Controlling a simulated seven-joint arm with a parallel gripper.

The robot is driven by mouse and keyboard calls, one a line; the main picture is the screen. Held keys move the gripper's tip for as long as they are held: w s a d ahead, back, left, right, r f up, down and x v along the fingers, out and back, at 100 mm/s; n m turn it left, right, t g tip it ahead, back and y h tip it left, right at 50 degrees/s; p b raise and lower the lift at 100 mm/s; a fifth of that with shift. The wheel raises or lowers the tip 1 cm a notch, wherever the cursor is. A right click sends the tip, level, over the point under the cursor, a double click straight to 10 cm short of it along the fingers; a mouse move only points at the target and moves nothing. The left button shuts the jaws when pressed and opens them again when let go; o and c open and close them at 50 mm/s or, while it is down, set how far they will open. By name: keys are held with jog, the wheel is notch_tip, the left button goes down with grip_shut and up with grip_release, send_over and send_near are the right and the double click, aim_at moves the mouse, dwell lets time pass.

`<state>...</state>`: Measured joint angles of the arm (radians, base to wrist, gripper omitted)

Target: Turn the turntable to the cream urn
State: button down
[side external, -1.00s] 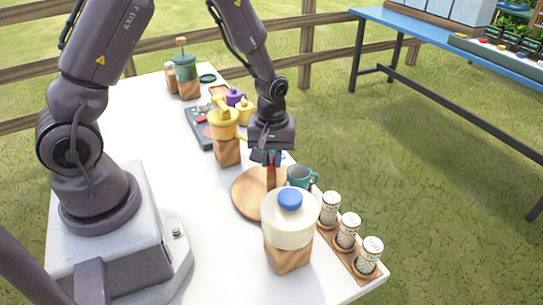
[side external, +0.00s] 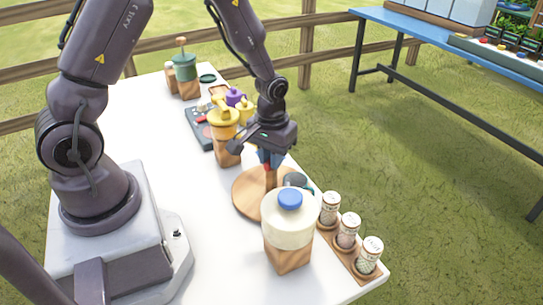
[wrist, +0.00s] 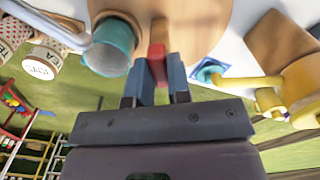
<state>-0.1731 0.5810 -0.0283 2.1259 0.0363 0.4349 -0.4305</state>
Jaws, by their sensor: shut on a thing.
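The turntable is a round wooden disc (side external: 243,197) on the white table, and the wrist view shows its surface (wrist: 205,18) too. My gripper (side external: 270,166) is low over its far edge, shut on a red-topped peg (wrist: 157,50) at the disc's rim. A teal mug (side external: 295,180) is beside the peg, at the disc's edge, partly hidden behind the cream urn; it also shows in the wrist view (wrist: 108,48). The cream urn (side external: 289,228) has a blue lid and stands on a wooden block at the near side of the turntable.
Three labelled jars (side external: 347,231) stand on a wooden rack right of the cream urn. A yellow urn (side external: 222,122) on a wooden block stands beyond the turntable, and a green urn (side external: 185,68) farther back. The table's front left is bare.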

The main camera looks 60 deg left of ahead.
jog(key=shift+r+m, duration=0.1)
jog(key=shift+m, duration=3.1)
jog(key=c, duration=1.1)
grip_release()
jog(key=shift+o, duration=0.2)
notch_tip(320, 180, up, 13)
